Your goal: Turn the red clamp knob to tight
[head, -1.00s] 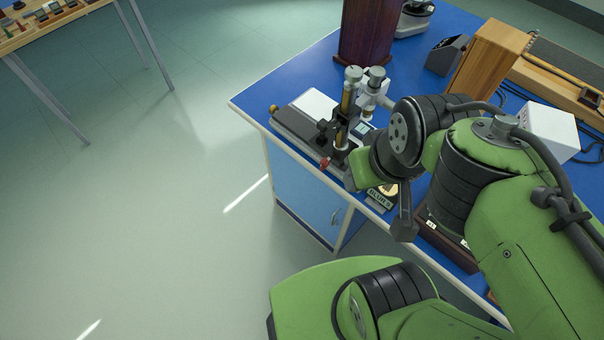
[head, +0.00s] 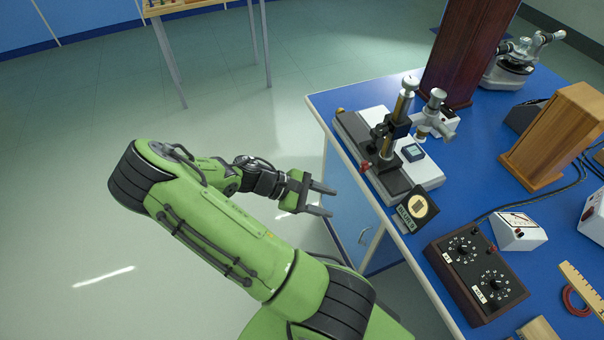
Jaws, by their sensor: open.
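The red clamp knob (head: 365,167) is a small red part low on the front side of the brass-tubed instrument (head: 391,135), near the bench's front edge. The instrument stands on a dark and white base (head: 430,172). My gripper (head: 331,201) is open and empty. In the picture its two grey fingers point right, towards the bench edge, below and left of the knob and apart from it. The knob's marking and how far it is turned are too small to tell.
A round dial on a labelled stand (head: 417,208) sits just right of the knob. A dark box with two dials (head: 477,272), a white meter (head: 518,232) and a wooden box (head: 552,138) stand on the blue bench (head: 400,265).

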